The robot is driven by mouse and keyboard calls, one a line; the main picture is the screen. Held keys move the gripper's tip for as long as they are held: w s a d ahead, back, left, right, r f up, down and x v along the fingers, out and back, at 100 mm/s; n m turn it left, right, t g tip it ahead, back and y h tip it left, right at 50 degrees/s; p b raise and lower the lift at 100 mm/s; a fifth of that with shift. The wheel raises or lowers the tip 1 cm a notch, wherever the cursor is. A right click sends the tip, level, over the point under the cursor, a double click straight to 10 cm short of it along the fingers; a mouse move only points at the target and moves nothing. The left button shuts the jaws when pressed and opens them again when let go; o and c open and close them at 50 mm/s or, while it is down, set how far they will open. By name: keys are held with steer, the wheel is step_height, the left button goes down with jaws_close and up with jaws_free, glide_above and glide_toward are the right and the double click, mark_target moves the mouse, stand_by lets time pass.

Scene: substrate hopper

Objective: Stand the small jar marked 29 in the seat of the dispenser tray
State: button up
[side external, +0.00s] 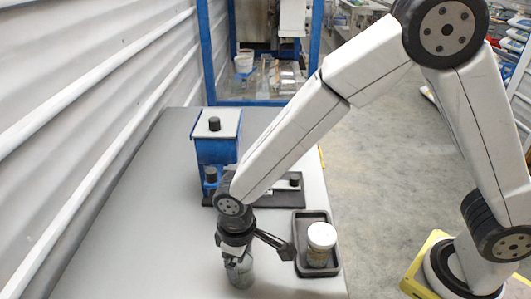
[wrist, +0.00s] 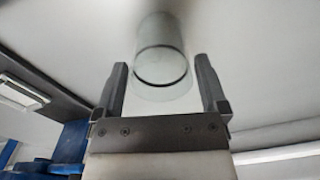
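A clear glass jar (side external: 240,273) stands on the grey table below my gripper (side external: 238,258). In the wrist view the jar (wrist: 162,65) shows just beyond and between the fingertips of my gripper (wrist: 161,75), with a gap on each side. The gripper is open. No number can be read on the jar. The dispenser (side external: 216,150) is a blue hopper with a white lid and black knob. A dark flat base (side external: 280,201) lies at its foot, partly hidden by my arm; its seat cannot be made out.
A dark rimmed tray (side external: 301,219) at the table's right edge holds a white-lidded jar (side external: 321,238). A corrugated white wall (side external: 90,100) runs along the left. The table (side external: 130,220) left of my gripper is clear.

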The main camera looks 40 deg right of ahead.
steer(key=c, duration=0.8)
steer(key=shift+o, duration=0.2)
steer(key=shift+r, duration=2.5)
steer(key=w+d+r+m, duration=0.4)
steer(key=w+d+r, duration=0.15)
steer(key=d, duration=0.45)
steer(key=w+d+r+m, duration=0.4)
steer(key=w+d, duration=0.3)
steer(key=d, duration=0.4)
steer(key=w+f+m, duration=0.1)
steer(key=w+f, duration=0.2)
steer(key=w, duration=0.2)
steer(key=shift+w+f, duration=0.3)
steer(key=shift+w, duration=0.1)
